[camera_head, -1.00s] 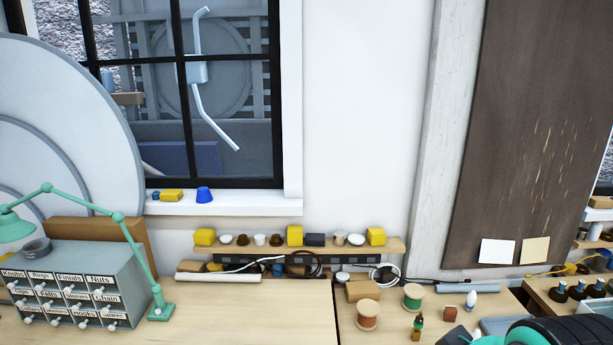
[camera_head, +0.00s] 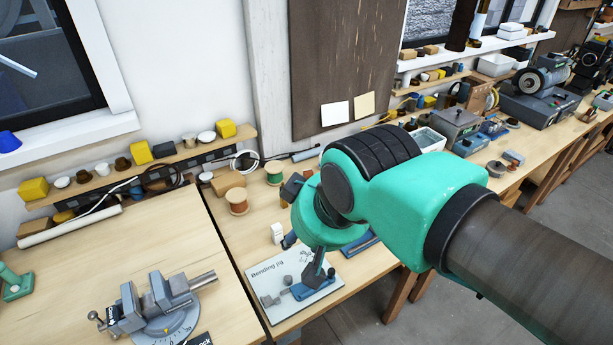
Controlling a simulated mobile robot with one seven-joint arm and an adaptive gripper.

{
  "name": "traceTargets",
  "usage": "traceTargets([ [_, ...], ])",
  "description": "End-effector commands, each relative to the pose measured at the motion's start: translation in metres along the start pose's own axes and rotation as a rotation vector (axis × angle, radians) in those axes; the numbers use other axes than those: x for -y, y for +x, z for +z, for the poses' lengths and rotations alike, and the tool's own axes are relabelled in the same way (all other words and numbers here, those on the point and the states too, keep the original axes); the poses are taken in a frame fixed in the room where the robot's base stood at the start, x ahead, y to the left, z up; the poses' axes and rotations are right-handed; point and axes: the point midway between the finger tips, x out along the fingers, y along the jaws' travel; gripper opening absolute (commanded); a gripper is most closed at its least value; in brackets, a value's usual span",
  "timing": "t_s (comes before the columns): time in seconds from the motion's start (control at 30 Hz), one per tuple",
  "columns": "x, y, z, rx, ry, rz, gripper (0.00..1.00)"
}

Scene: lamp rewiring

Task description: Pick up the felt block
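I cannot single out the felt block with certainty. Several small blocks show, but none is clearly felt. My teal arm reaches in from the right and bends down over the right-hand bench. Dark parts at its end, near my gripper (camera_head: 305,226), show beside the teal wrist. The wrist hides most of the gripper, so its opening and anything held cannot be made out. It is above or beside the bending jig (camera_head: 262,288), a pale plate with blue and grey parts.
A grey vise (camera_head: 150,308) stands on the left bench. Spools (camera_head: 236,201) and a cardboard box (camera_head: 228,182) sit behind the wrist. A narrow shelf (camera_head: 170,160) holds yellow blocks and cups. Grinders (camera_head: 540,82) and boxes crowd the far right bench. The left bench's middle is clear.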

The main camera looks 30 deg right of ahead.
Motion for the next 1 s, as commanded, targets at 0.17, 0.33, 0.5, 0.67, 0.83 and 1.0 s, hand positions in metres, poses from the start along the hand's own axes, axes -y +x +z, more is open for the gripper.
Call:
traceTargets([
  [0.17, 0.0, 0.0, 0.0, 0.0, 0.0, 0.0, 0.39],
  [0.33, 0.0, 0.0, 0.0, 0.0, 0.0, 0.0, 0.39],
  [0.5, 0.0, 0.0, 0.0, 0.0, 0.0, 0.0, 0.54],
  [0.67, 0.0, 0.0, 0.0, 0.0, 0.0, 0.0, 0.54],
  [0.83, -0.001, 0.0, -0.003, 0.001, 0.001, 0.001, 0.54],
  [1.0, -0.003, -0.001, -0.018, 0.011, 0.004, 0.004, 0.54],
])
